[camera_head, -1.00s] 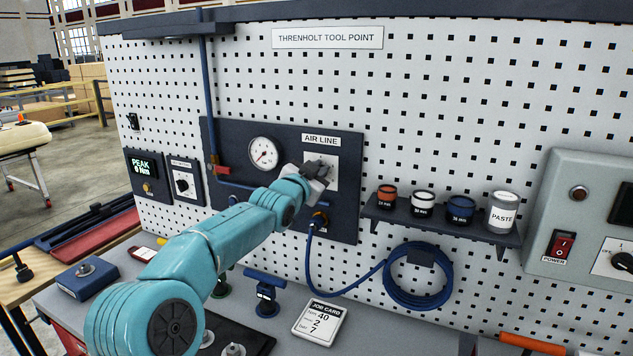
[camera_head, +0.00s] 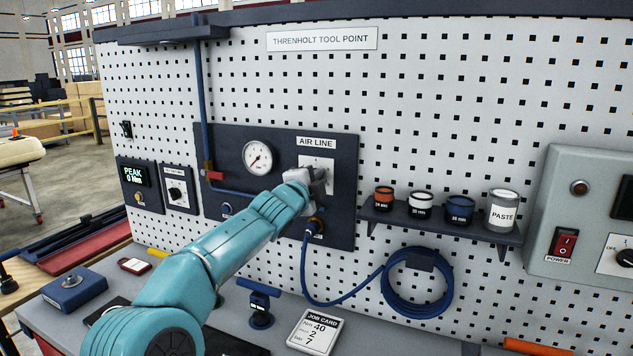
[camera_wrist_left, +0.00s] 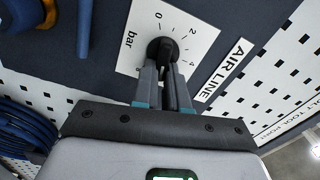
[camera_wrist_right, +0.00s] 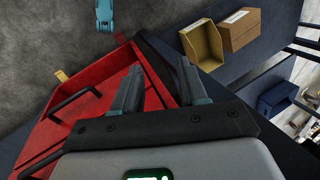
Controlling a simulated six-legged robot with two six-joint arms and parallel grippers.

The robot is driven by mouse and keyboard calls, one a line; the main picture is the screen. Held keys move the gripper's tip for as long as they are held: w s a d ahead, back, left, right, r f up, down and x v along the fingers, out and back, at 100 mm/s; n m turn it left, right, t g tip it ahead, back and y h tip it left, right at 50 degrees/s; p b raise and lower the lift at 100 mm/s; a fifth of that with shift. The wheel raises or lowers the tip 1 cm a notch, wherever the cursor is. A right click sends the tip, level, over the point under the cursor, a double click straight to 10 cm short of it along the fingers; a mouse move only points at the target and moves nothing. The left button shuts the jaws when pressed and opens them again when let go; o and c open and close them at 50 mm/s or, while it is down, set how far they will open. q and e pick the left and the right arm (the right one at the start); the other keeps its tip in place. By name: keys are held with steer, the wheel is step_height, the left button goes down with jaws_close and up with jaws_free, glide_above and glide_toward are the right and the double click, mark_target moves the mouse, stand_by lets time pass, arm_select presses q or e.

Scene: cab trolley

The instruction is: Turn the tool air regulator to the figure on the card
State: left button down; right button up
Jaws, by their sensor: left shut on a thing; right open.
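The air regulator knob (camera_wrist_left: 160,48) is a dark round knob on a white plate (camera_wrist_left: 188,20) marked bar, with 0, 2 and 4 legible, in the left wrist view. My left gripper (camera_wrist_left: 168,75) is shut on this knob; in the head view the gripper (camera_head: 318,182) hides most of it. The round gauge (camera_head: 258,157) on the AIR LINE panel has its red needle towards the lower left. The job card (camera_head: 316,331) lies on the bench and shows 40, 2 and 7; its small labels are hard to read. My right gripper (camera_wrist_right: 155,85) is open and empty.
A blue hose coil (camera_head: 417,282) hangs right of the panel. A shelf (camera_head: 440,226) holds several small pots. A red valve handle (camera_head: 214,176) is left of the gauge. Below my right gripper are a red tray (camera_wrist_right: 100,100) and cardboard boxes (camera_wrist_right: 238,30).

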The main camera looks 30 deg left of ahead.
arm_select(q)
steer(key=shift+f+m, duration=0.3)
steer(key=shift+m, duration=0.7)
steer(key=c, duration=1.2)
jaws_free()
steer(key=shift+o, duration=0.2)
steer(key=s+d+b, duration=0.1)
steer(key=s+b, duration=0.8)
steer(key=s, duration=0.7)
steer(key=shift+s+b, duration=0.15)
steer(key=shift+b, duration=0.15)
